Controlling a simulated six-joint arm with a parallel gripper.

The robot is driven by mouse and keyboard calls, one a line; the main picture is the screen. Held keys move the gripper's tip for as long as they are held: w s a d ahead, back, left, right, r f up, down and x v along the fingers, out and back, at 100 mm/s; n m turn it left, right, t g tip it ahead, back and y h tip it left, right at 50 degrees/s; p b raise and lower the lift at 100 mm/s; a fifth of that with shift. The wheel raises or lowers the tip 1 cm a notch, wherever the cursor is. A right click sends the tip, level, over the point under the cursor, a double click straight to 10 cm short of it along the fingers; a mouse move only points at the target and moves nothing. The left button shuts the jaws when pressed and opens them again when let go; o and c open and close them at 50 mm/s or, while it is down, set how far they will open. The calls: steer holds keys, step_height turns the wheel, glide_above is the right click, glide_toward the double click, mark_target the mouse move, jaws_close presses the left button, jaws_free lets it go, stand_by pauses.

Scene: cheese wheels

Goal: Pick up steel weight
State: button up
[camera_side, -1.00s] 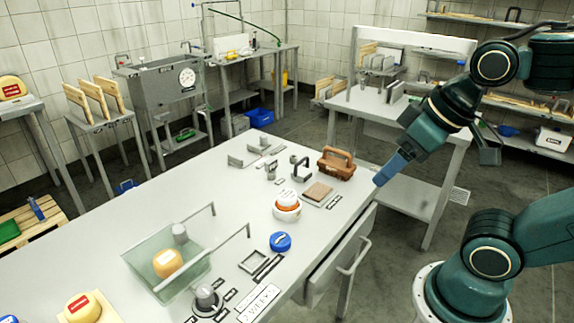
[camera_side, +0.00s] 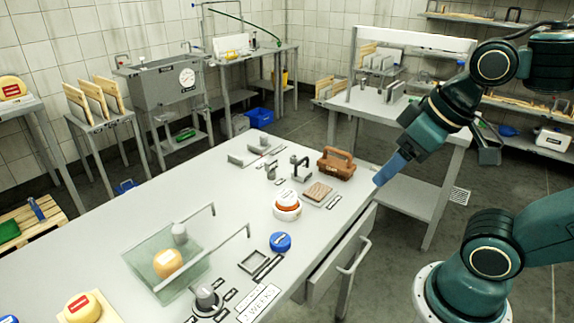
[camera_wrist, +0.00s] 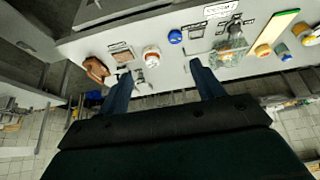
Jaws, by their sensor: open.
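A squat grey metal piece with a dark knob (camera_side: 207,298) stands near the table's front edge, and looks like a steel weight. A small grey metal cylinder (camera_side: 180,233) shows at the glass tank, and another small metal piece (camera_side: 271,171) stands farther back; I cannot tell for certain which is the steel weight. My gripper (camera_side: 380,180) hangs at the table's right end, apart from all of these. In the wrist view its blue fingers (camera_wrist: 160,69) are spread wide with nothing held between them.
A white-and-orange wheel (camera_side: 287,208), a blue round piece (camera_side: 280,242), a brown crate (camera_side: 336,165) and a black clamp-like piece (camera_side: 300,165) stand around.

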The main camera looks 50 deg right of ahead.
steer(key=shift+c, duration=0.7)
steer(key=shift+w+r, duration=0.1)
steer(key=w+d+r+m+g, duration=0.1)
steer(key=w+d+m, duration=0.3)
steer(key=w, duration=0.5)
steer(key=w+d+r+m+g, duration=0.1)
steer(key=w+d+m+g, duration=0.3)
steer(key=w, duration=0.6)
steer(key=w+d+f+m, duration=1)
steer(key=w+d+f, duration=0.3)
steer(key=w+f, duration=0.1)
steer(key=shift+w+d+f+g, duration=0.2)
steer(key=shift+d+f+g, duration=0.05)
steer(key=shift+d+g, duration=0.05)
